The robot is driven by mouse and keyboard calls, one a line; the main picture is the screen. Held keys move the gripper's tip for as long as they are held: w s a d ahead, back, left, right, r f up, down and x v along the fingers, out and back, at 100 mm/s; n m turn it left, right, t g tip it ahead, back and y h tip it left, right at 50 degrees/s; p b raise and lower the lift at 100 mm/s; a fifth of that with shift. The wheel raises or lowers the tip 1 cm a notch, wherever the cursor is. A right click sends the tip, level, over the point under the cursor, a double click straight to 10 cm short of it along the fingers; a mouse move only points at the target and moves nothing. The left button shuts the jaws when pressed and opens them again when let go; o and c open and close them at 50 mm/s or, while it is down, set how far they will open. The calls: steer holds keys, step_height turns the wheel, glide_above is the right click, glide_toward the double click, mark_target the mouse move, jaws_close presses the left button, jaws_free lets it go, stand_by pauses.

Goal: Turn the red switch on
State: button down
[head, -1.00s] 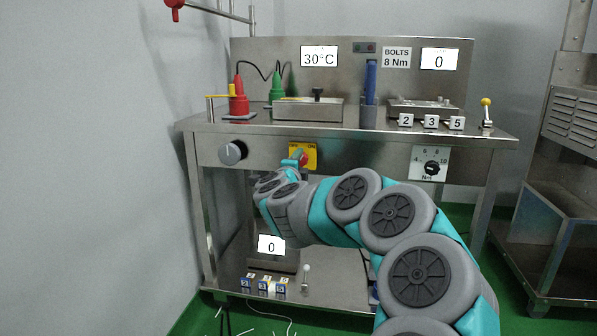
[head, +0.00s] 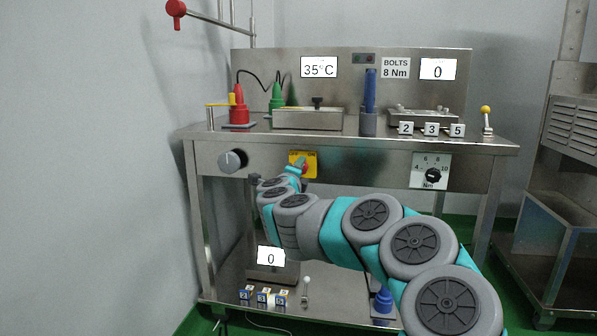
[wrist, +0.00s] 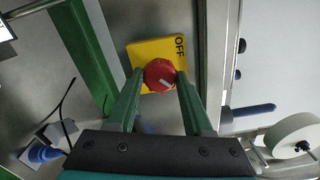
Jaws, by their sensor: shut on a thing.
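The red switch is a round red knob (wrist: 158,74) with a white mark, on a yellow plate (wrist: 146,52). In the wrist view the plate reads OFF at its upper right, and the white mark slants toward the lower right, away from that word. In the head view the yellow plate (head: 311,158) is on the bench's front panel, with the red knob (head: 304,167) partly hidden by my gripper (head: 299,170). My gripper (wrist: 161,77) is shut on the knob, one green finger on each side. The plate's lower right corner is hidden behind a finger.
A grey dial (head: 232,161) is left of the plate and a black dial (head: 433,175) right of it. The metal bench (head: 345,150) holds red and green bottles and trays. A lower shelf (head: 335,312) holds small blocks. A grey wall (head: 90,150) stands left.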

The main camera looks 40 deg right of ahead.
steer(key=shift+c, duration=1.5)
jaws_free()
steer(key=shift+s, duration=0.1)
steer(key=v, duration=0.7)
steer(key=shift+s+a+p, duration=0.15)
steer(key=shift+a+p, duration=0.15)
